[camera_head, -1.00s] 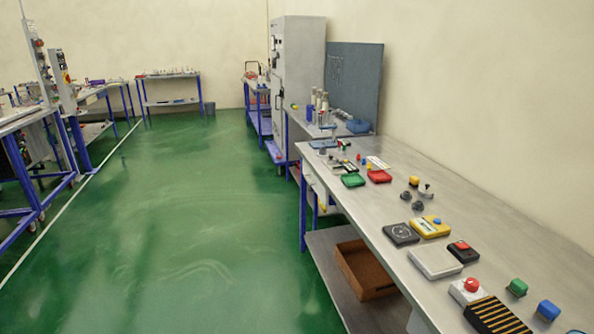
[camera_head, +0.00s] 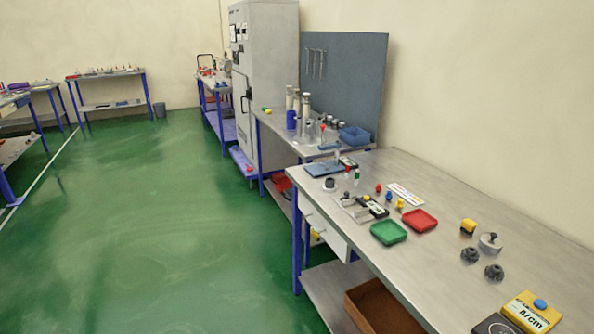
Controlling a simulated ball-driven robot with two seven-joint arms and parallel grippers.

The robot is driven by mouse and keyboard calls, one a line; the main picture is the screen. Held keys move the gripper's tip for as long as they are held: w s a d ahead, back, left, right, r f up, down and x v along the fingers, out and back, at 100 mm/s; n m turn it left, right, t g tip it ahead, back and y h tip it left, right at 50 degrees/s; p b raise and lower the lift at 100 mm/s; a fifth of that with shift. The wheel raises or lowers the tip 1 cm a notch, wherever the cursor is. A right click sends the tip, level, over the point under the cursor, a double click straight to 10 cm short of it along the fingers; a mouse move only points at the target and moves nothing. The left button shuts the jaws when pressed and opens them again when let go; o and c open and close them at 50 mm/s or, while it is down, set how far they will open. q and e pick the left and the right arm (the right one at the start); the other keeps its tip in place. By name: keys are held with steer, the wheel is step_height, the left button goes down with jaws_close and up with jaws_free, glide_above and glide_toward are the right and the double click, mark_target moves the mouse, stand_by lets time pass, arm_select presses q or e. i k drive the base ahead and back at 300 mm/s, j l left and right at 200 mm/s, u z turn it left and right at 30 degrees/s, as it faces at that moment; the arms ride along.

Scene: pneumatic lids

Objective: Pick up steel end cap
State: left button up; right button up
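No part is clearly identifiable as the steel end cap at this size. A light-grey round piece with a dark knob (camera_head: 490,243) sits on the right bench, beside a yellow piece (camera_head: 468,227). A small dark-and-light round piece (camera_head: 330,184) stands near that bench's far left corner. Several upright metal cylinders (camera_head: 305,107) stand on the farther bench by the blue-grey panel. I cannot tell whether any of these is the end cap. Neither of my grippers is in view.
The long right bench (camera_head: 450,203) holds a green tray (camera_head: 388,232), a red tray (camera_head: 420,220), dark knobs (camera_head: 470,255) and a yellow meter (camera_head: 533,311). A brown box (camera_head: 385,304) is on its lower shelf. A tall grey cabinet (camera_head: 270,70) stands behind. Green floor (camera_head: 180,220) is open to the left.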

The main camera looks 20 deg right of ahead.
mark_target(330, 184)
steer(key=i+j+z, duration=0.2)
steer(key=i, duration=0.85)
steer(key=i+z, duration=0.25)
steer(key=z, duration=0.15)
steer(key=i+z, duration=0.35)
steer(key=i+j+z, duration=0.1)
steer(key=z, duration=0.3)
